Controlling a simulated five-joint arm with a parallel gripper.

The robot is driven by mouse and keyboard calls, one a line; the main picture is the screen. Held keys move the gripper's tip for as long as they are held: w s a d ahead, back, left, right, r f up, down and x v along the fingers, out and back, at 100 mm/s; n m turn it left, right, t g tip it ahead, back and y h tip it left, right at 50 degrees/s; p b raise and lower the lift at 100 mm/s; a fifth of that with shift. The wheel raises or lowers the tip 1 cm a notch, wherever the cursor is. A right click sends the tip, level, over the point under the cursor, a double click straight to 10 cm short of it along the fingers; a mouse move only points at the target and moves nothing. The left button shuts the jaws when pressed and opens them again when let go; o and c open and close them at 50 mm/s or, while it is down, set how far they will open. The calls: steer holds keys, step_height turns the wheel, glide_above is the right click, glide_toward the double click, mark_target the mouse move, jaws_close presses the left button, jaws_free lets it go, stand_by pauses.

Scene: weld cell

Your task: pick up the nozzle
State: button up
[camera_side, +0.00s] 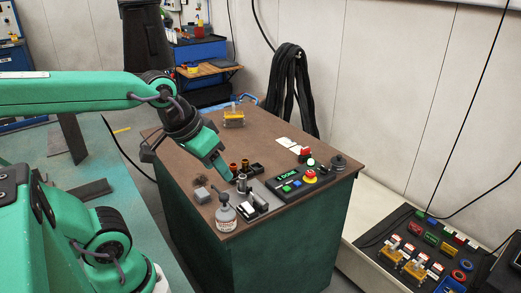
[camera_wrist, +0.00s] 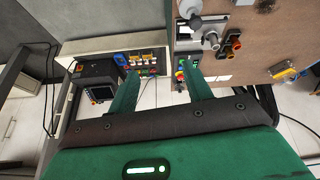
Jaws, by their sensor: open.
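My gripper (camera_side: 226,174) reaches down over the brown bench top (camera_side: 185,163) in the side view. In the wrist view my gripper (camera_wrist: 163,71) shows two green fingers spread wide, with nothing between them but floor and cell parts beyond. Small copper-brown cylinders (camera_side: 245,165) stand beside the fingertips in the side view. They also show in the wrist view (camera_wrist: 234,40), to the right of the right finger. A grey metal cylinder (camera_side: 242,182) stands near a grey plate. I cannot tell for sure which of these is the nozzle.
A control box (camera_side: 289,186) with a red stop button (camera_side: 310,177) lies right of the plate. A yellow item (camera_side: 234,119) sits at the back.

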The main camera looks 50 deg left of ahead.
steer(key=w+a+n+g, duration=0.2)
steer(key=w+a+n, duration=0.2)
steer(key=w+n, duration=0.2)
steer(key=n+g, duration=0.3)
steer(key=n, duration=1.1)
glide_above(243, 176)
step_height(243, 176, down, 13)
steer(key=shift+s+f, duration=0.15)
steer(key=shift+f, duration=0.05)
steer(key=shift+a+f, duration=0.2)
steer(key=shift+f, duration=0.1)
steer(key=shift+f, duration=0.1)
steer(key=shift+f, duration=1.2)
steer(key=shift+d+f, duration=0.1)
steer(key=shift+d+f, duration=0.15)
steer(key=shift+f, duration=2.3)
